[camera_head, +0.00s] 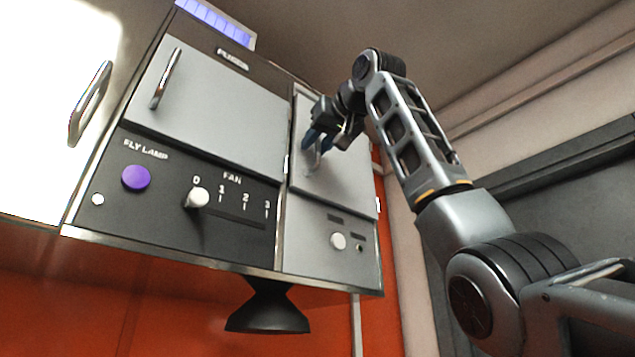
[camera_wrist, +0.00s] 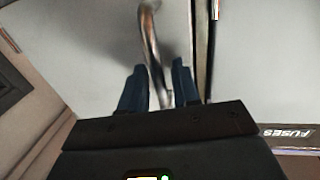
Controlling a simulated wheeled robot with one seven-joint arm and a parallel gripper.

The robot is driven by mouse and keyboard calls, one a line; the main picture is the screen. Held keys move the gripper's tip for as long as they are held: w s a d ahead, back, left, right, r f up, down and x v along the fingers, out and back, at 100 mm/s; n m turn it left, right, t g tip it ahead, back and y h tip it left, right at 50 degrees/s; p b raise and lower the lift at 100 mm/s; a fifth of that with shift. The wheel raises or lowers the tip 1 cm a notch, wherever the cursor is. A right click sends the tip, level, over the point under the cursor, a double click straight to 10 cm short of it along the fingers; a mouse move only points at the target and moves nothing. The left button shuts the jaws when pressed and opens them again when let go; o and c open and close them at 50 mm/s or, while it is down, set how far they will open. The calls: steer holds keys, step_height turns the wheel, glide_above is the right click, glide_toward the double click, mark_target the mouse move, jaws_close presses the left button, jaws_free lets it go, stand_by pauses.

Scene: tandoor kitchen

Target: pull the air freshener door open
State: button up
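The grey door (camera_head: 345,185) on the right side of the wall cabinet has a curved metal handle; no label is readable on it, but it is the door my gripper is at. It looks shut or nearly so. My gripper (camera_head: 318,140) is in front of this door at its handle (camera_head: 316,158). In the wrist view, the handle (camera_wrist: 150,40) runs down between my two blue fingers (camera_wrist: 160,85), one on each side. The fingers stand apart, with small gaps beside the bar. The handle's lower end is hidden behind the gripper body.
A larger grey door (camera_head: 215,100) labelled FUSES, with its own handle, is to the left. Below are a purple button (camera_head: 136,178), a fan knob (camera_head: 197,197) and a small white knob (camera_head: 338,241). A black funnel-shaped part (camera_head: 268,310) hangs under the cabinet.

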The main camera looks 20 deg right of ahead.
jaws_close()
stand_by(0.5)
